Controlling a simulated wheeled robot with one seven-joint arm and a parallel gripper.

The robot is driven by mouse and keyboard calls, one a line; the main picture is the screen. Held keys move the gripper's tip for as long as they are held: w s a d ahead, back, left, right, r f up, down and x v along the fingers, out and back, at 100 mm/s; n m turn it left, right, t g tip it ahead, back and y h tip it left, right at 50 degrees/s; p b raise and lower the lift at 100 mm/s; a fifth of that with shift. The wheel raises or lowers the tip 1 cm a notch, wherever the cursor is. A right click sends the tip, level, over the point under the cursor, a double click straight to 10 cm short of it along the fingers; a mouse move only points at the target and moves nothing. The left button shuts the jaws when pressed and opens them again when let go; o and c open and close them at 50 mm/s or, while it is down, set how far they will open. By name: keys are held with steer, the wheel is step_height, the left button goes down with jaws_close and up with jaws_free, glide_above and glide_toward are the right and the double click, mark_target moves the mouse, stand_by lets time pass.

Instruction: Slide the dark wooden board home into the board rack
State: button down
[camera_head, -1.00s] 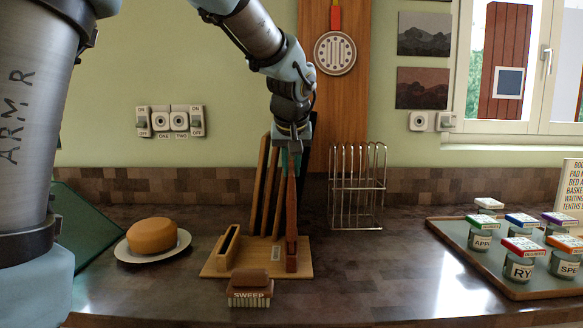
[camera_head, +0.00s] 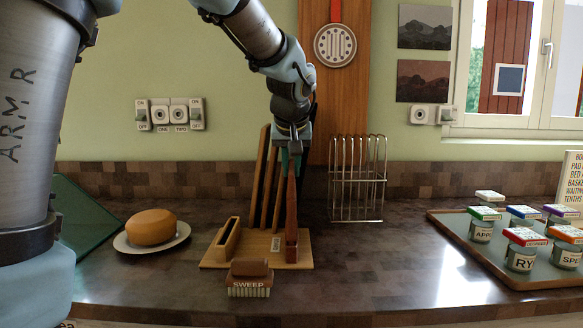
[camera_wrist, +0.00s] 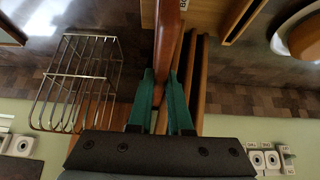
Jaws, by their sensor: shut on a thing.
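The dark reddish-brown board (camera_head: 291,215) stands upright and edge-on at the right side of the board rack (camera_head: 225,258), its lower end at the rack's pale wooden base. I cannot tell how deep it sits in its place. My gripper (camera_head: 291,152) is above it, shut on its upper part. In the wrist view, the green fingers of my gripper (camera_wrist: 161,95) close on both sides of the board (camera_wrist: 168,45). Lighter boards (camera_head: 263,190) lean upright in the rack just left of the dark board.
A wire rack (camera_head: 357,180) stands close on the right. A scrub brush (camera_head: 249,281) lies in front of the board rack. A plate with a round cheese-like block (camera_head: 151,227) is at left. A tray of jars (camera_head: 470,255) is at right. The counter between is clear.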

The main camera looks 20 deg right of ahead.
steer(key=shift+f+b, duration=0.55)
steer(key=shift+f, duration=0.2)
steer(key=c, duration=0.8)
jaws_free()
steer(key=shift+o, duration=0.2)
steer(key=shift+r, duration=0.1)
steer(key=b+v, duration=0.1)
steer(key=v, duration=0.9)
steer(key=shift+s+a+r+b, duration=0.15)
steer(key=shift+s+r+b, duration=0.1)
steer(key=shift+r+b, duration=0.05)
